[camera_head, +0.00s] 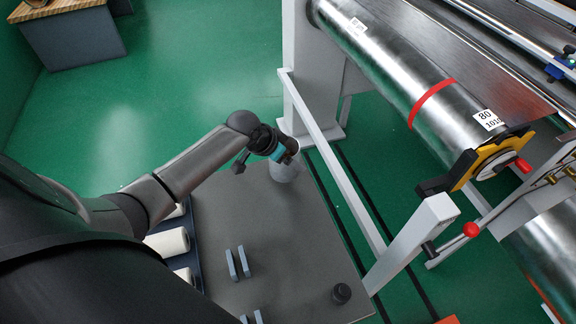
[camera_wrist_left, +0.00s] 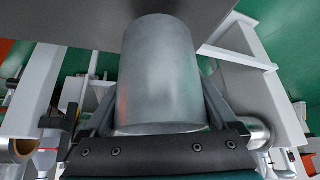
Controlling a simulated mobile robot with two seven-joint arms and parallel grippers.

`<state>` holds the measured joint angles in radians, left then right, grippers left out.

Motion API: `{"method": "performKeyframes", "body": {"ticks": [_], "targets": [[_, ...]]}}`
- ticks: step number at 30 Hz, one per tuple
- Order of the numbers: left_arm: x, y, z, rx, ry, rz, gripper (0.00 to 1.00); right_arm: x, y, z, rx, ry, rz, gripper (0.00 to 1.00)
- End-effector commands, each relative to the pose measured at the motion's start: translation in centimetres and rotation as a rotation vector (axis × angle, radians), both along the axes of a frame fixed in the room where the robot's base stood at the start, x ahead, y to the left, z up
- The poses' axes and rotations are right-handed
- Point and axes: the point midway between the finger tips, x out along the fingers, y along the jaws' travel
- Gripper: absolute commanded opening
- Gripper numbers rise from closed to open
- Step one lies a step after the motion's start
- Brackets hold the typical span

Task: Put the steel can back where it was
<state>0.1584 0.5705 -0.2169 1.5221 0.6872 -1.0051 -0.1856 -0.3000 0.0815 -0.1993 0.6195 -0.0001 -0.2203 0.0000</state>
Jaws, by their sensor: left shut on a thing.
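The steel can (camera_head: 283,173) is a plain grey cylinder at the far edge of the grey tabletop. It fills the middle of the left wrist view (camera_wrist_left: 160,70). My left gripper (camera_head: 287,156) is shut around the can, with one finger on each side of it in the wrist view. In the head view the gripper hides part of the can. I cannot tell whether the can touches the tabletop. My right gripper is not in view.
The grey tabletop (camera_head: 290,225) holds two pairs of upright blue-grey plates, the farther pair (camera_head: 238,263) mid-table, and a small black knob-like piece (camera_head: 341,293). A dark tray with white rolls (camera_head: 168,242) lies at left. A white frame (camera_head: 335,180) and large foil roll (camera_head: 400,75) stand at right.

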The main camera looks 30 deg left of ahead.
Motion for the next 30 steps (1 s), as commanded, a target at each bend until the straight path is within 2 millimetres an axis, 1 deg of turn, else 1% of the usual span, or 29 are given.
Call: {"method": "performKeyframes", "body": {"ticks": [1,3,6,18,19,21,28,30], "targets": [[0.0,-0.1,-1.0,-0.002,0.002,0.001,0.0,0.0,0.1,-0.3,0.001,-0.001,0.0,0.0],[0.0,-0.1,-2.1,-0.003,0.001,0.001,0.0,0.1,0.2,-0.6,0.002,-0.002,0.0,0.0],[0.0,0.0,-3.1,-0.002,-0.001,0.0,0.0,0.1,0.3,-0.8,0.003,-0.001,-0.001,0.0],[0.1,0.0,-3.6,-0.001,-0.002,0.0,0.0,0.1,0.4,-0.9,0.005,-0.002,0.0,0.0],[0.0,0.0,-3.7,0.0,0.001,0.0,0.93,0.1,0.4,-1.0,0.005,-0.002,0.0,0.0],[0.0,0.0,-3.6,0.0,0.001,-0.001,1.0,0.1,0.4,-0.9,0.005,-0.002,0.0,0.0],[-0.1,-0.1,-3.6,0.0,0.002,-0.001,1.0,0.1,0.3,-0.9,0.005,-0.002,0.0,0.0],[-0.1,0.0,-3.2,0.0,0.001,-0.001,1.0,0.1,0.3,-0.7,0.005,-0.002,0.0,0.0]]}}
